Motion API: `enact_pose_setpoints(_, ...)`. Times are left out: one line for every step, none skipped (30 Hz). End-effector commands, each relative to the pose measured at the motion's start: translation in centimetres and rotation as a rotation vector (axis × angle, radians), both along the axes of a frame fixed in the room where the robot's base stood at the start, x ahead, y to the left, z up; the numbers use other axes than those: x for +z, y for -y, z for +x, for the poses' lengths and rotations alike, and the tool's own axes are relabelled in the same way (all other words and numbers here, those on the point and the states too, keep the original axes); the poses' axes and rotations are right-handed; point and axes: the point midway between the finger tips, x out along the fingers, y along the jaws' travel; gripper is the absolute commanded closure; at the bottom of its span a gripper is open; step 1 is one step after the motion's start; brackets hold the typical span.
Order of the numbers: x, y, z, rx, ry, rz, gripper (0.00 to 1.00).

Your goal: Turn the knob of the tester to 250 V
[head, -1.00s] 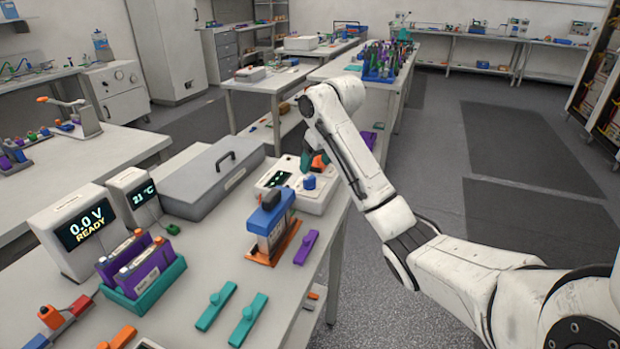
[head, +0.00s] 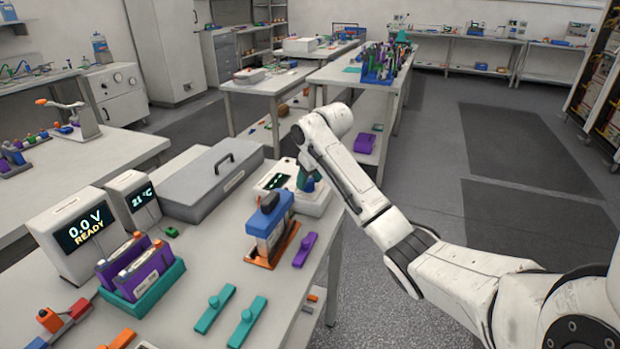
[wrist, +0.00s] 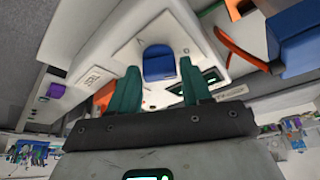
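The tester is a white box (head: 318,207) at the far end of the near bench, with a small dark display (head: 277,181). Its blue knob (head: 310,186) is partly hidden by my gripper (head: 306,180) in the head view. In the wrist view the blue knob (wrist: 158,66) shows between the two green fingers of my gripper (wrist: 159,72). The fingers are open, with a gap visible on each side of the knob. The tester's display (wrist: 208,76) is partly behind the right finger. I cannot read the knob's setting.
A blue-topped device on an orange base (head: 268,222) stands close in front of the tester. A grey case (head: 212,182) lies to its left. A purple clamp (head: 305,250) lies near the bench's right edge. The floor to the right is clear.

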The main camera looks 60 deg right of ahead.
Motion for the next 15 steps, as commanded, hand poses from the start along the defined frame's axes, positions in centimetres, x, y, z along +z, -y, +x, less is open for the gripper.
enact_pose_setpoints(0.01, 0.0, 0.0, 0.0, 0.0, 0.0, 0.57)
enact_pose_setpoints(0.01, 0.0, 0.0, 0.0, 0.0, 0.0, 0.6)
enact_pose_setpoints(0.01, 0.0, 0.0, 0.0, 0.0, 0.0, 0.64)
enact_pose_setpoints(0.02, -0.01, 0.0, 0.0, 0.0, 0.0, 0.67)
enact_pose_setpoints(0.02, -0.01, 0.01, 0.0, 0.0, 0.0, 0.69)
enact_pose_setpoints(0.02, -0.01, 0.0, 0.0, 0.0, 0.0, 0.73)
enact_pose_setpoints(0.02, -0.01, 0.0, 0.0, 0.0, 0.0, 0.76)
enact_pose_setpoints(0.02, -0.01, 0.01, 0.0, 0.0, 0.0, 0.79)
enact_pose_setpoints(0.02, -0.01, 0.0, 0.0, 0.0, 0.0, 0.83)
enact_pose_setpoints(0.02, -0.01, 0.01, 0.0, 0.0, 0.0, 0.86)
enact_pose_setpoints(0.02, -0.01, 0.01, 0.0, 0.0, 0.0, 0.89)
enact_pose_setpoints(0.02, -0.01, 0.01, 0.0, 0.0, 0.0, 0.9)
enact_pose_setpoints(0.03, -0.01, 0.0, 0.0, 0.0, 0.0, 0.9)
enact_pose_setpoints(0.03, -0.02, 0.01, -0.001, 0.0, 0.0, 0.9)
enact_pose_setpoints(0.05, -0.03, 0.01, -0.003, 0.0, 0.0, 0.9)
